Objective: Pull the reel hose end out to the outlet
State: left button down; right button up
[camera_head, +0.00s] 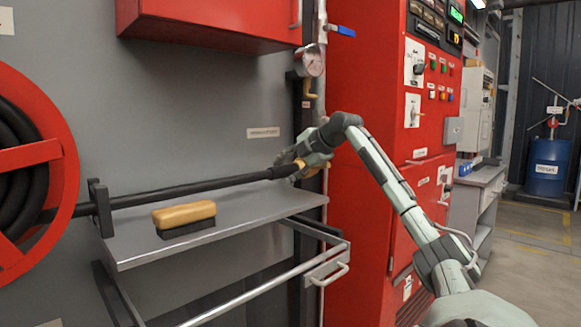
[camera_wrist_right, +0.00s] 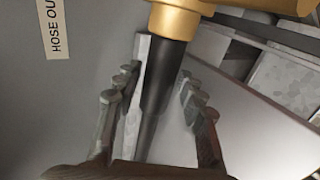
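The black reel hose (camera_head: 200,188) runs from the red reel (camera_head: 62,150) through a dark guide (camera_head: 100,207) and above the shelf to the right. Its end has a brass fitting (camera_wrist_right: 178,22), at the top of the right wrist view. Brass also shows beside my right gripper (camera_head: 308,160), near the pipe under the gauge. In the right wrist view, the fingers (camera_wrist_right: 155,97) stand apart on both sides of the hose just behind the brass, with a gap visible on the left. Whether the fitting meets the outlet is unclear. My left gripper is out of view.
A metal shelf (camera_head: 135,250) under the hose carries a brush with a tan top (camera_head: 184,213). A rail with a handle (camera_head: 330,272) sits below. A red control cabinet (camera_head: 365,95) stands close right of my gripper. A "HOSE OU…" label (camera_wrist_right: 53,28) is on the wall.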

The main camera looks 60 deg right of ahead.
jog(key=v, duration=1.2)
jog(key=shift+s+d+f, duration=0.1)
